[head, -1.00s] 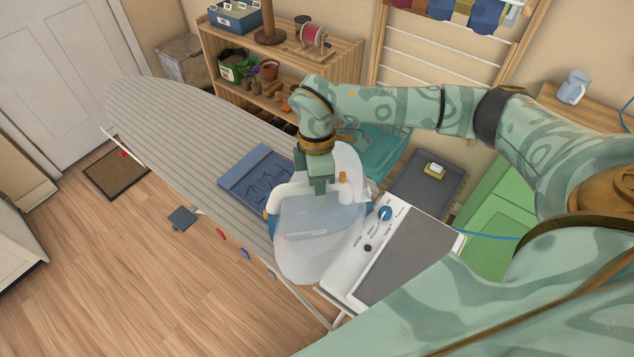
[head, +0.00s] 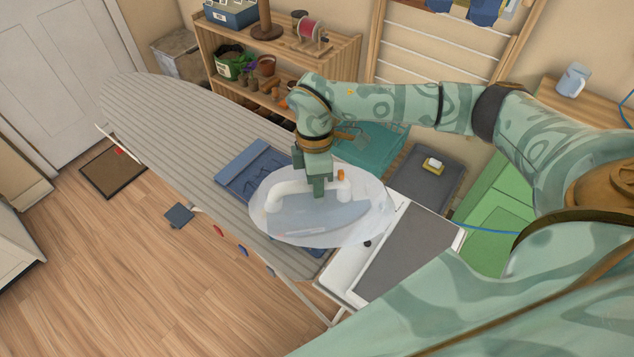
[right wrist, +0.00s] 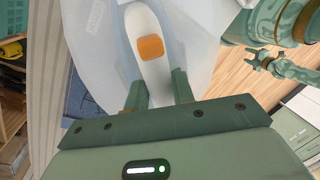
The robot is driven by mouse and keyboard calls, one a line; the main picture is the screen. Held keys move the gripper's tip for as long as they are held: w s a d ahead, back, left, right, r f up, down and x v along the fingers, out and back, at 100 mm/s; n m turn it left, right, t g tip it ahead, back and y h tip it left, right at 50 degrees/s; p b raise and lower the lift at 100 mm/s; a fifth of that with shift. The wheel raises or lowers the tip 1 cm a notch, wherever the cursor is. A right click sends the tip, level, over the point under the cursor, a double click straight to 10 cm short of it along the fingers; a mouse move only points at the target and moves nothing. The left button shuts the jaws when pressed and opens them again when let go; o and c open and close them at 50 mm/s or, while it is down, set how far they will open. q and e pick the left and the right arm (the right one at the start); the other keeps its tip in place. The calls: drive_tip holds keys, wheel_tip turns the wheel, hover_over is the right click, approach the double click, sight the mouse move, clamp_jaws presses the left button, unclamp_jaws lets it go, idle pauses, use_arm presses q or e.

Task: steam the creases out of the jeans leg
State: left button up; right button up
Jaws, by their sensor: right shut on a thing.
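My right gripper (head: 319,190) is shut on the white handle of a steam iron (head: 325,215). The iron has a pale blue-grey body and an orange button, which also shows in the right wrist view (right wrist: 151,48). A translucent whitish shape surrounds the iron. The folded blue jeans leg (head: 250,165) lies on the striped ironing board (head: 180,120); the iron is over its near part and hides some of it. I cannot tell whether the soleplate touches the cloth. A small green gripper-like shape (right wrist: 265,60) shows at the right of the wrist view, too small to read.
The white steam station with a grey rest plate (head: 412,250) stands at the board's near end. A wooden shelf (head: 330,50) with pots stands behind, beside a teal basket (head: 368,150) and a grey tray (head: 423,177). The far board surface is clear.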

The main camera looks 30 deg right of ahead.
drive_tip(key=shift+f, duration=0.4)
drive_tip(key=shift+w+a+r+b, duration=0.1)
drive_tip(key=shift+w+a+b, duration=0.2)
drive_tip(key=shift+w, duration=0.55)
drive_tip(key=shift+w+a+r+b, duration=0.1)
drive_tip(key=shift+w+a, duration=0.3)
drive_tip(key=shift+w, duration=0.45)
drive_tip(key=shift+w+a+f+b, duration=0.1)
drive_tip(key=shift+w+a+b, duration=0.25)
drive_tip(key=shift+w, duration=0.5)
drive_tip(key=shift+w+a+f+b, duration=0.1)
drive_tip(key=shift+w+a+b, duration=0.2)
drive_tip(key=shift+w, duration=0.5)
drive_tip(key=shift+w+a+f+b, duration=0.1)
drive_tip(key=shift+w+a+b, duration=0.2)
drive_tip(key=shift+w, duration=0.35)
drive_tip(key=shift+w+a+f+b, duration=0.1)
drive_tip(key=shift+w+a+b, duration=0.2)
drive_tip(key=shift+w, duration=0.35)
clamp_jaws()
drive_tip(key=w, duration=0.1)
drive_tip(key=w+a+b, duration=0.1)
drive_tip(key=w+b, duration=0.1)
drive_tip(key=shift+w+a+r, duration=0.15)
drive_tip(key=shift+w+a, duration=0.1)
drive_tip(key=shift+w, duration=0.15)
